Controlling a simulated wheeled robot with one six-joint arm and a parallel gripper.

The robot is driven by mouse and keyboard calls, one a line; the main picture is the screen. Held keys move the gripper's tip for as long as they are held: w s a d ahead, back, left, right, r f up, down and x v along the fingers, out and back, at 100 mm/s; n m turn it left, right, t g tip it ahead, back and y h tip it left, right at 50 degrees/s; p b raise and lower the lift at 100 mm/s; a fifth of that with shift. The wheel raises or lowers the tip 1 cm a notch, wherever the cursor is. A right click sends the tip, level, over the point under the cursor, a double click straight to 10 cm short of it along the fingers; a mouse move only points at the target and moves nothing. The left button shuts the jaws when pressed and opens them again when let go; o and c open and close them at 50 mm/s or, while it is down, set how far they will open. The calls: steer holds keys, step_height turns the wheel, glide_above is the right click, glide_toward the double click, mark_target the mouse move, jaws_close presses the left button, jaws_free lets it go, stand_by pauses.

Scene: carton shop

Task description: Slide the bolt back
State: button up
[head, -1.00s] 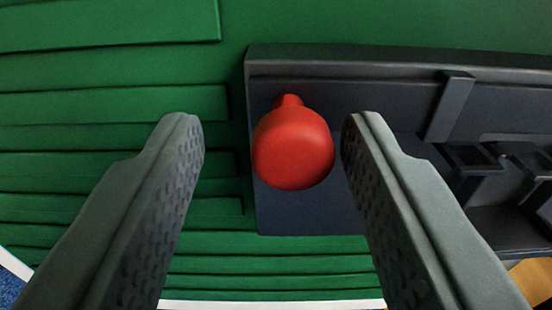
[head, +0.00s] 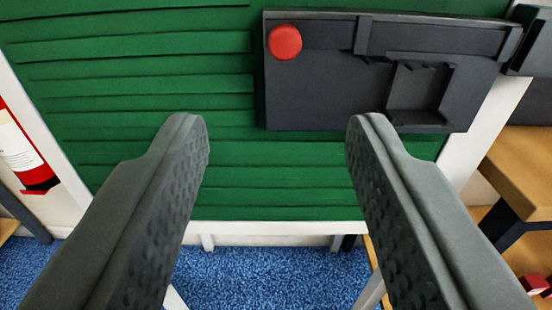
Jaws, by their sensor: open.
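The bolt's round red knob (head: 285,42) shows in the head view at the upper middle. It sits at the left end of a dark grey bolt housing (head: 320,95), which is mounted on a green slatted panel (head: 130,95). My gripper (head: 278,122) is open and empty, with its two grey fingers spread wide. The fingertips are below the knob in the picture and apart from it. At the right, the housing reaches close to a separate dark bracket (head: 535,40) beyond the panel's edge. The bolt's rod is not clearly seen.
A red fire extinguisher (head: 22,150) is at the left edge. A wooden table (head: 522,165) with dark legs stands at the right, with a small red object (head: 535,284) below it. Blue carpet (head: 265,275) covers the floor below the panel's white bottom edge.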

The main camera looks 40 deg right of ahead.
steer(key=shift+v, duration=2)
steer(key=s+d+r+n+t+y, duration=0.2)
steer(key=s+d+r+t+y, duration=0.15)
steer(key=s+r, duration=0.45)
steer(key=s+d+r+n+t+y, duration=0.3)
steer(key=s+d+r+y, duration=0.25)
steer(key=s, duration=0.35)
steer(key=s+d+f+g, duration=0.1)
steer(key=s+f, duration=0.2)
steer(key=s, duration=0.4)
steer(key=s+d+f+n+g+y, duration=0.1)
steer(key=s+d+f, duration=0.1)
steer(key=s, duration=0.6)
steer(key=s+d+f+n+g, duration=0.1)
steer(key=s+f, duration=0.3)
steer(key=s, duration=0.4)
steer(key=shift+d+g+y, duration=0.3)
steer(key=shift+d+g, duration=0.05)
steer(key=shift+d, duration=0.3)
